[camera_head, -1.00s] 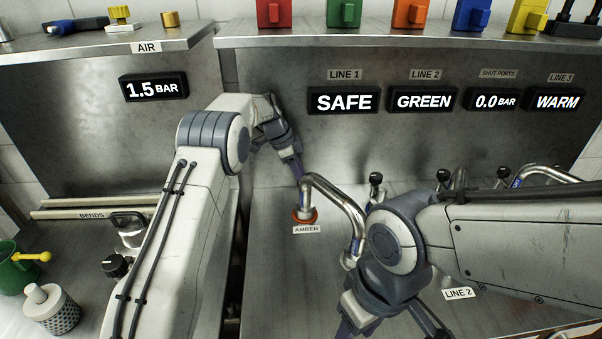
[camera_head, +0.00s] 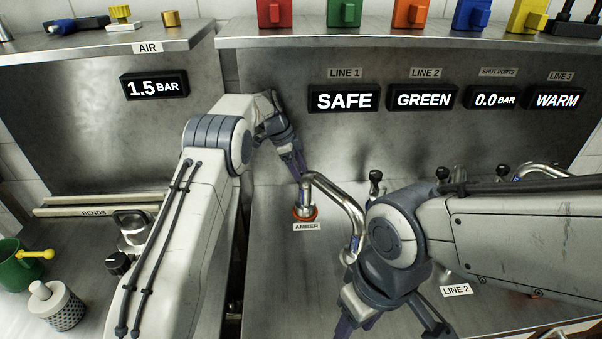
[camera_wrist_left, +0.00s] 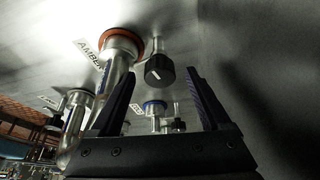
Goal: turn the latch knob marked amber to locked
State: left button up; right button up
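The latch knob (camera_wrist_left: 159,70) is black with a white pointer line, on a metal stem beside the amber port (camera_wrist_left: 122,42), in the left wrist view. The AMBER label (camera_head: 307,226) lies in front of the port's orange ring (camera_head: 304,213) in the head view, where the knob is hidden behind my left gripper (camera_head: 301,172) and the pipe. My left gripper is open in the wrist view (camera_wrist_left: 162,76), its fingers on either side of the knob's outline. I cannot tell whether they touch it. My right gripper (camera_head: 388,328) has its fingers spread, low in the head view.
A bent metal pipe (camera_head: 340,200) rises from the amber port, close to both arms. Several black-topped valve knobs (camera_head: 376,178) stand behind it. Displays reading SAFE (camera_head: 344,97) and GREEN (camera_head: 421,98) hang on the back panel. A green mug (camera_head: 18,266) stands far left.

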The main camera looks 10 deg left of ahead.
pick_arm(q)
jog(key=v, duration=1)
jog(key=shift+r, duration=0.15)
jog(key=shift+a, duration=0.15)
